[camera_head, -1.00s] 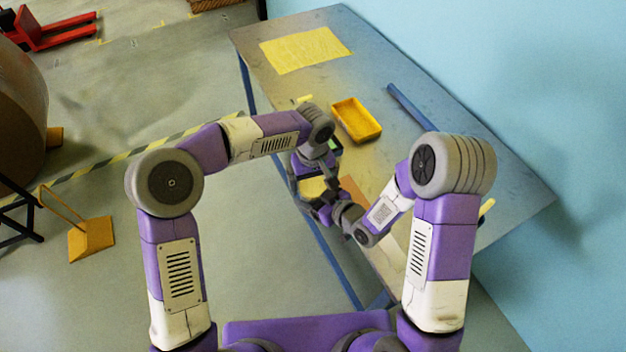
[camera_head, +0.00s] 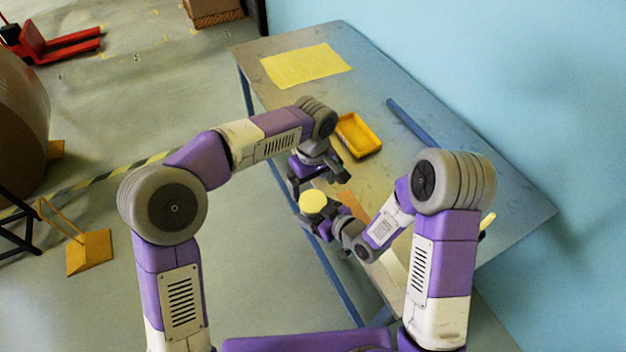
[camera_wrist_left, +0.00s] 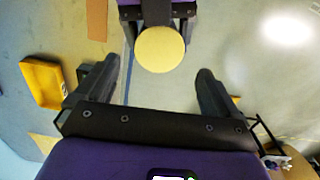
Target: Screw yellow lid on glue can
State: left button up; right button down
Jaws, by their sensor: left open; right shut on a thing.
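The yellow lid (camera_head: 312,201) shows as a round flat disc at the right gripper, near the table's front left edge. It also shows from above in the left wrist view (camera_wrist_left: 160,48). The glue can's body is hidden beneath the lid, so how the lid sits on it cannot be told. My right gripper (camera_head: 325,218) is shut on the glue can under the lid. My left gripper (camera_head: 318,178) is open and empty just beyond the lid. In the left wrist view its spread fingers (camera_wrist_left: 155,75) are apart from the lid, which lies ahead between them.
A yellow tray (camera_head: 358,135) stands on the table (camera_head: 480,190) behind the grippers. A yellow sheet (camera_head: 305,65) lies at the far end. A blue bar (camera_head: 410,120) lies near the wall. An orange-brown strip (camera_head: 352,204) lies beside the right gripper.

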aim_at(313, 200)
pick_arm(q)
notch_tip(313, 200, up, 2)
jog(key=n, duration=0.3)
jog(key=shift+r+n, duration=0.1)
jog(key=shift+n, duration=0.2)
jog(key=shift+f, duration=4)
jog(key=c, duration=1.1)
jog(key=m, duration=0.6)
jog(key=shift+m, duration=0.3)
